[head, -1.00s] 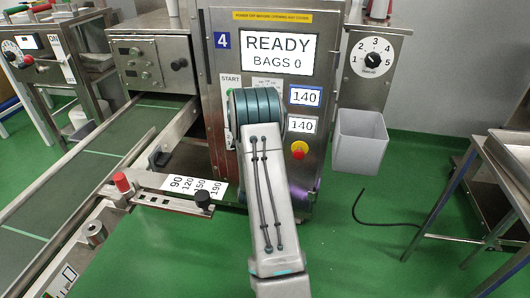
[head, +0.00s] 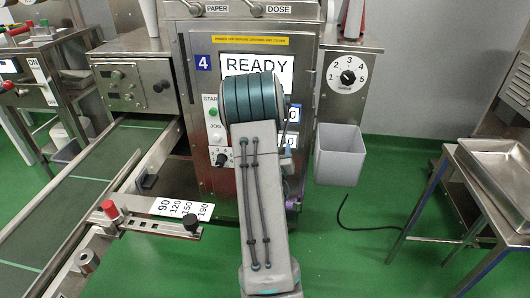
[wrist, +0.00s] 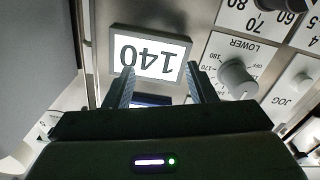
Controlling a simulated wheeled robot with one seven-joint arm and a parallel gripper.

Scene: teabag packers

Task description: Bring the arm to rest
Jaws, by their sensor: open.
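My gripper (wrist: 160,88) shows in the wrist view with its two fingers apart and nothing between them. Beyond the fingertips is the machine's front panel, with a lit display (wrist: 150,55) reading 140, upside down in this view. A dial marked LOWER (wrist: 237,78) is close to the right finger; I cannot tell the exact gap. The READY screen (head: 245,64) is partly covered by my arm.
A grey bin (head: 340,155) hangs at the machine's right, below a numbered dial (head: 347,77). A conveyor (head: 75,185) with a scale plate (head: 183,208) lies to the left. A table with a metal tray (head: 495,165) stands at the right. Green floor is open between.

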